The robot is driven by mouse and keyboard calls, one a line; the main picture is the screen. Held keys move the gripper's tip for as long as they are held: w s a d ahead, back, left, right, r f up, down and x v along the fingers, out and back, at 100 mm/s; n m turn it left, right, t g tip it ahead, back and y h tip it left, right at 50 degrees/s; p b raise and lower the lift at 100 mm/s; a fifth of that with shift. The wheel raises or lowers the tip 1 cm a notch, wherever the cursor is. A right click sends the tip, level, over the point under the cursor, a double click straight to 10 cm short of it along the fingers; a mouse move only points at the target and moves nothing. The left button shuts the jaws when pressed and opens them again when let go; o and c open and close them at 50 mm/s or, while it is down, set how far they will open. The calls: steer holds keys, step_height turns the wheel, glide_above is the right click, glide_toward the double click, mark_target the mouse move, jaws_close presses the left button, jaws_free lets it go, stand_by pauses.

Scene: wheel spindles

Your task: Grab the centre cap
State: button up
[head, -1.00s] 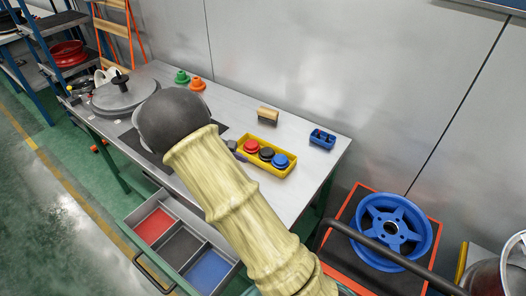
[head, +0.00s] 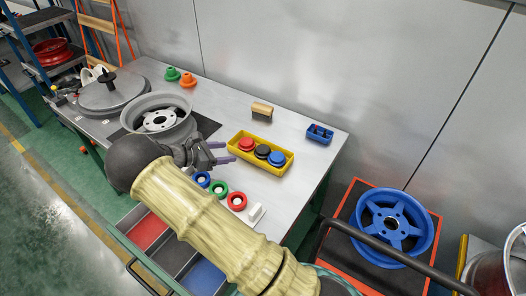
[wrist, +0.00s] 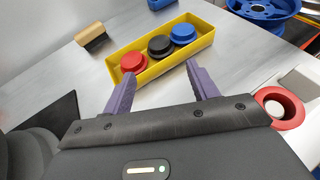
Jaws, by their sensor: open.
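Three round caps sit in a row in a yellow tray (head: 240,162): a red cap (head: 247,145), a black cap (head: 262,152) and a blue cap (head: 277,159). The wrist view also shows the red cap (wrist: 133,62), the black cap (wrist: 161,46) and the blue cap (wrist: 184,34). My gripper (head: 226,151) is open and empty, just left of the tray. In the wrist view its purple fingers (wrist: 160,73) point at the tray's near wall, with the red and black caps beyond the gap. I cannot tell whether a finger touches the tray.
Blue, green and red rings (head: 237,201) lie on the table in front of the tray, with a white block (head: 256,213) beside them. A silver wheel (head: 160,118) stands to the left. A wood-topped brush (head: 262,110) and a small blue holder (head: 319,134) lie behind.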

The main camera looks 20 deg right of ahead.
glide_toward(259, 151)
steer(key=d, duration=0.2)
steer(key=d+p, duration=0.1)
steer(key=d, duration=0.1)
steer(key=shift+w+f, duration=0.25)
steer(key=shift+d+f, duration=0.15)
steer(key=p+x, duration=0.1)
steer(key=x, duration=0.3)
steer(key=shift+w+f, duration=0.15)
steer(key=shift+d+f, duration=0.15)
steer(key=shift+d, duration=0.1)
steer(key=shift+f, duration=0.2)
steer(key=shift+d, duration=0.1)
steer(key=shift+d+f, duration=0.1)
steer(key=shift+a, duration=0.2)
steer(key=c, duration=1)
